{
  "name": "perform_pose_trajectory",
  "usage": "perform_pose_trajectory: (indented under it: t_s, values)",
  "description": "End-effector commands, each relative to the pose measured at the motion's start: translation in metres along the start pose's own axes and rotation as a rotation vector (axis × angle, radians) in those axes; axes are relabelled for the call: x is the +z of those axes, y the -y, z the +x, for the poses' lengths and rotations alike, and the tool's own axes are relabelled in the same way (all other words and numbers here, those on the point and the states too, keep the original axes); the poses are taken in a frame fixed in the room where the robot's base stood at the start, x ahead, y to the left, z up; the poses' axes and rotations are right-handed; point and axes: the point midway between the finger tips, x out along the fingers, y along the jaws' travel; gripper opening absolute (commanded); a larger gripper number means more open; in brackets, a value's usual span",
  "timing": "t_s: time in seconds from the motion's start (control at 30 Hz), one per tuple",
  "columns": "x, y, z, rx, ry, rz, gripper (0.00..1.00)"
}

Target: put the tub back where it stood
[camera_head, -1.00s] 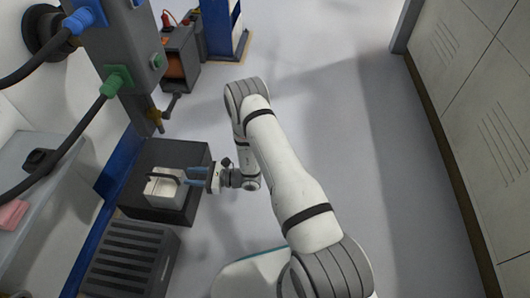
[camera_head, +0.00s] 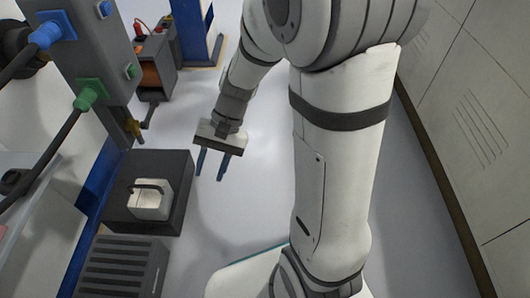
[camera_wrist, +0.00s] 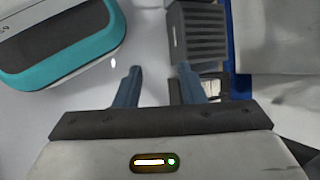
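The tub (camera_head: 150,204) is a small white box with a dark handle. In the head view it stands upright on a dark, low block (camera_head: 176,168) at the left. My gripper (camera_head: 210,174) points down to the right of the block, over the floor, clear of the tub. Its two blue fingers are apart with nothing between them. The wrist view also shows the fingers (camera_wrist: 158,72) spread and empty.
A dark ribbed box (camera_head: 122,268) stands in front of the block and also shows in the wrist view (camera_wrist: 197,32). A grey column (camera_head: 92,75) with cables rises behind at the left. Pale cabinets (camera_head: 470,110) line the right. Floor between is open.

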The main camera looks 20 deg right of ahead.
Motion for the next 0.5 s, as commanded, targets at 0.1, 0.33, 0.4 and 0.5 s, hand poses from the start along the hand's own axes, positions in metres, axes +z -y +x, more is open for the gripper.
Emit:
perform_pose_trajectory:
  t_s: [0.1, 0.33, 0.4, 0.5]
  values:
    - [0.018, -0.029, -0.025, 0.124, -0.147, -0.11, 0.36]
    - [0.038, -0.075, -0.066, 0.343, -0.393, -0.28, 0.36]
    - [0.042, -0.084, -0.073, 0.388, -0.441, -0.312, 0.36]
    - [0.044, -0.092, -0.082, 0.428, -0.487, -0.34, 0.36]
